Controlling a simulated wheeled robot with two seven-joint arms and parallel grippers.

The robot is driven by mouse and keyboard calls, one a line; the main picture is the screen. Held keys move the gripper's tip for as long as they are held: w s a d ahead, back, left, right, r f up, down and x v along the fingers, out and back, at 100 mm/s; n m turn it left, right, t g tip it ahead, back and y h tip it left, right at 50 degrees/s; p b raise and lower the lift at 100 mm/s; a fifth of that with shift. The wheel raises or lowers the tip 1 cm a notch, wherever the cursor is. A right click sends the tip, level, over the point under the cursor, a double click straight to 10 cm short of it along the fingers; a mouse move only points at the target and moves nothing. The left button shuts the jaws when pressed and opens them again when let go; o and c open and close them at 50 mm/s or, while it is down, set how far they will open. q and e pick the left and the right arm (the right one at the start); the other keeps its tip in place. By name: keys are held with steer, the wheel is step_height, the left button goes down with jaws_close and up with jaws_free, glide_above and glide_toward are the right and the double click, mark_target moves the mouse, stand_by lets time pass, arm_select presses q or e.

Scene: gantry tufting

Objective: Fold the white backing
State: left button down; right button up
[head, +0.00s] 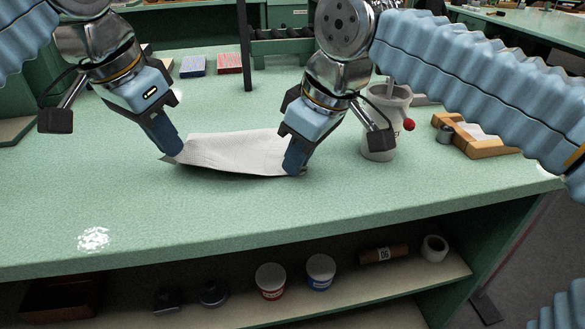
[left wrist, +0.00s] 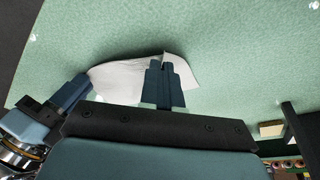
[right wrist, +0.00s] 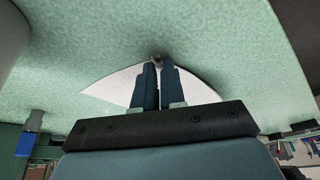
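The white backing (head: 235,152) lies on the green table in the head view, its near edge bowed and its ends lifted or curled. My left gripper (head: 172,152) is at its left end, with the fingers closed together on the backing's edge. The backing also shows in the left wrist view (left wrist: 120,82) behind the fingers (left wrist: 166,68). My right gripper (head: 295,168) is at its right end, fingers together on the corner. In the right wrist view the fingertips (right wrist: 157,64) meet over the backing (right wrist: 112,88). The fingers hide parts of the pinched edges.
A light grey container (head: 382,125) with a red knob stands right of my right gripper. A wooden block (head: 470,135) lies farther right. Blue (head: 193,66) and red (head: 229,63) blocks lie at the back. The table's front (head: 230,215) is clear. A shelf below holds tubs and rolls.

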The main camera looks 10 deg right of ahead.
steer(key=shift+f, duration=0.2)
jaws_close()
steer(key=shift+r, duration=2.65)
